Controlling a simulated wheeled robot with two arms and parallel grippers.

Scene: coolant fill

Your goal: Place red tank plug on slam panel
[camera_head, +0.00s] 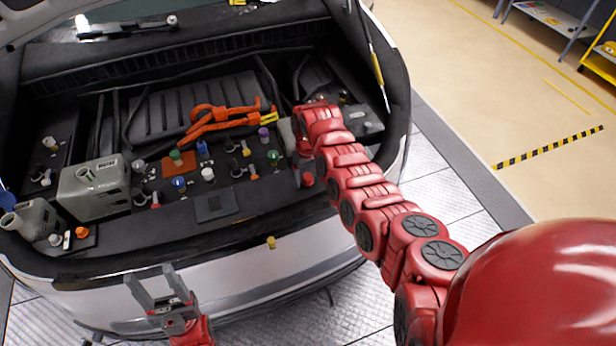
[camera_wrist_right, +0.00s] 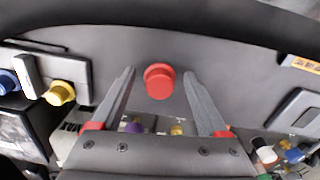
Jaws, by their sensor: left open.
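The red tank plug (camera_head: 307,180) sits on the dark slam panel (camera_head: 262,204) along the front edge of the bay. In the right wrist view the red plug (camera_wrist_right: 159,80) stands on the panel between my right gripper's spread fingertips (camera_wrist_right: 160,88), with clear gaps on both sides. That gripper is open and not touching the plug. In the head view my right arm reaches over the bay and largely hides its fingers. My left gripper (camera_head: 158,291) is open and empty, in front of the bumper.
Grey containers (camera_head: 95,188) and several coloured caps fill the left of the bay. Orange cables (camera_head: 215,122) lie across the middle. The floor to the right is clear.

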